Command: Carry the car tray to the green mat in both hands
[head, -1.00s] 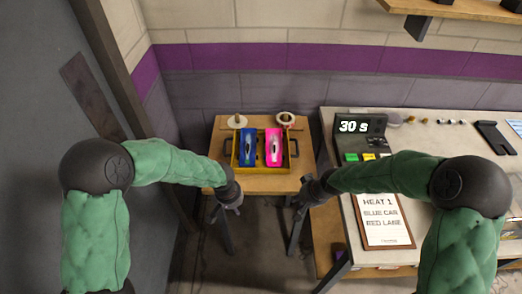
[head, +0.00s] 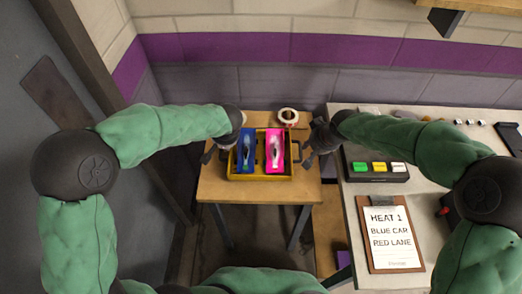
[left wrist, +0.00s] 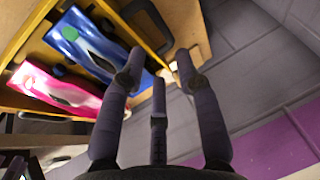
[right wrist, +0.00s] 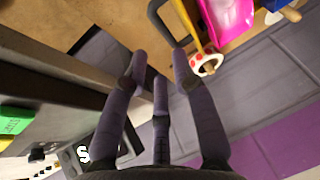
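The yellow car tray (head: 260,176) sits on a small wooden table, with a blue car (head: 246,150) on its left and a pink car (head: 275,150) on its right. My left gripper (head: 217,155) is just left of the tray, its fingers spread and empty. In the left wrist view the tray's dark left handle (left wrist: 148,22) lies beyond the fingertips (left wrist: 160,65). My right gripper (head: 309,155) is just right of the tray near its dark handle (head: 297,152). In the right wrist view its fingers (right wrist: 160,65) are spread and empty, close to that handle (right wrist: 165,25). No green mat is visible.
A tape roll (head: 288,116) lies on the small table (head: 222,188) behind the tray. At right a long bench (head: 350,196) holds a button box (head: 374,172) and a clipboard (head: 390,235). A purple-striped wall stands behind; a dark panel is at left.

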